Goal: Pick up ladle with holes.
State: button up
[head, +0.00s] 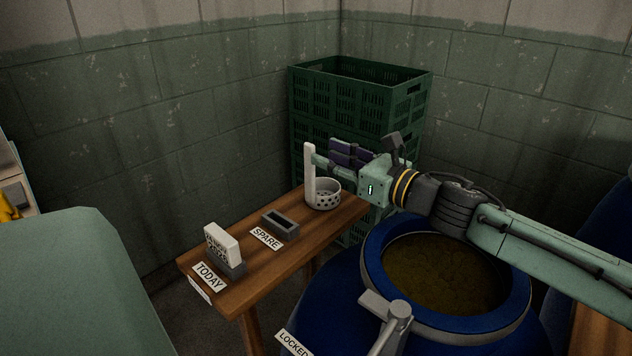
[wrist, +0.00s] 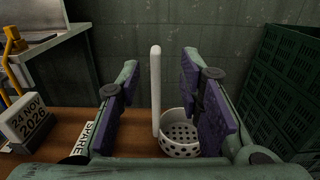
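The ladle with holes (head: 325,196) is white, with a perforated round cup standing on the wooden bench and a tall upright handle (head: 309,172). In the wrist view the handle (wrist: 155,95) shows in the gap between my two fingers, closer to the middle than to either pad. Its cup (wrist: 180,147) is low in that gap, partly hidden by the right finger. My gripper (head: 326,156) is open and empty, with purple pads, at the height of the upper handle. Its fingertips are close to the handle; I cannot tell how far the handle lies between them.
The wooden bench (head: 240,286) also bears a grey slotted block (head: 281,224) labelled SPARE and a white date block (head: 222,243) in a holder labelled TODAY. Green crates (head: 345,98) are stacked behind. A blue open vat (head: 377,280) stands at front right, below my arm.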

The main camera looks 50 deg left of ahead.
jog(key=a, duration=0.1)
jog(key=a+p, duration=0.1)
jog(key=a, duration=0.1)
jog(key=s+a+f, duration=0.1)
jog(key=a, duration=0.1)
jog(key=shift+a+p, duration=0.25)
jog(key=shift+p, duration=0.15)
grip_shut()
